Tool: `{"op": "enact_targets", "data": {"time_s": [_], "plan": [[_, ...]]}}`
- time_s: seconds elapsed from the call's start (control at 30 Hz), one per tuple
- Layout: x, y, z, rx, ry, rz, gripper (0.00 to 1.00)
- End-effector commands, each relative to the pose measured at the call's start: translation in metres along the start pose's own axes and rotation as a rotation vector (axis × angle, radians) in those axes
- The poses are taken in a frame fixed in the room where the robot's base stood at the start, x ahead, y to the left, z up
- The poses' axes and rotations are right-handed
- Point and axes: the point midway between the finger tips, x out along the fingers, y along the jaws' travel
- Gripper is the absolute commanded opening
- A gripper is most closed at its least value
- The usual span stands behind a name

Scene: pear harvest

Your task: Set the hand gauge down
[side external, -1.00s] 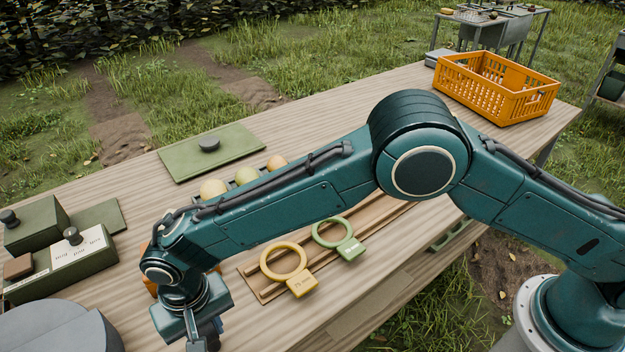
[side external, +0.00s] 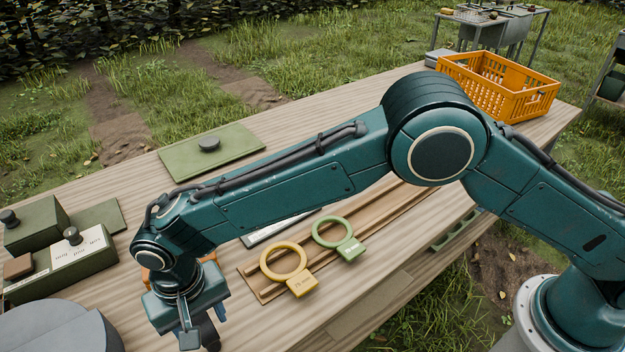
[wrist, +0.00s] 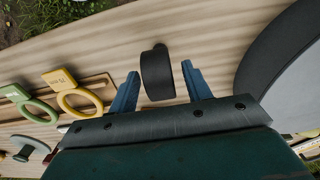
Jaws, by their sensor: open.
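My gripper (wrist: 160,69) is open in the wrist view. Its two blue fingers stand either side of a dark, rounded object (wrist: 157,76), with a gap on each side. I cannot tell whether this object is the hand gauge. In the side view my gripper (side external: 203,326) is low over the near left part of the table, its fingers partly hidden. A yellow ring gauge (side external: 301,284) and a green ring gauge (side external: 350,249) lie side by side on a wooden rack (side external: 256,284); both also show at the left of the wrist view.
A grey rounded body (side external: 60,330) stands close by at the near left. Green boxes with black knobs (side external: 40,225) are at the left. A green board (side external: 240,145) lies at the back. An orange crate (side external: 500,90) stands at the far right.

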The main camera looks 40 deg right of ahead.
Motion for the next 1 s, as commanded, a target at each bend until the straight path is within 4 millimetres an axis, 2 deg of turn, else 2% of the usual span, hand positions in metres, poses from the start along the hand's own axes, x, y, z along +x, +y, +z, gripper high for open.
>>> {"op": "enact_targets", "data": {"time_s": [0.3, 0.5, 0.7, 1.0], "plan": [[-0.054, -0.001, -0.001, 0.0, 0.003, -0.002, 0.49], [-0.078, 0.0, 0.0, 0.0, 0.002, -0.001, 0.49], [-0.089, 0.0, 0.0, 0.0, 0.001, 0.0, 0.49], [-0.09, 0.0, 0.0, 0.0, 0.001, 0.001, 0.49]]}}
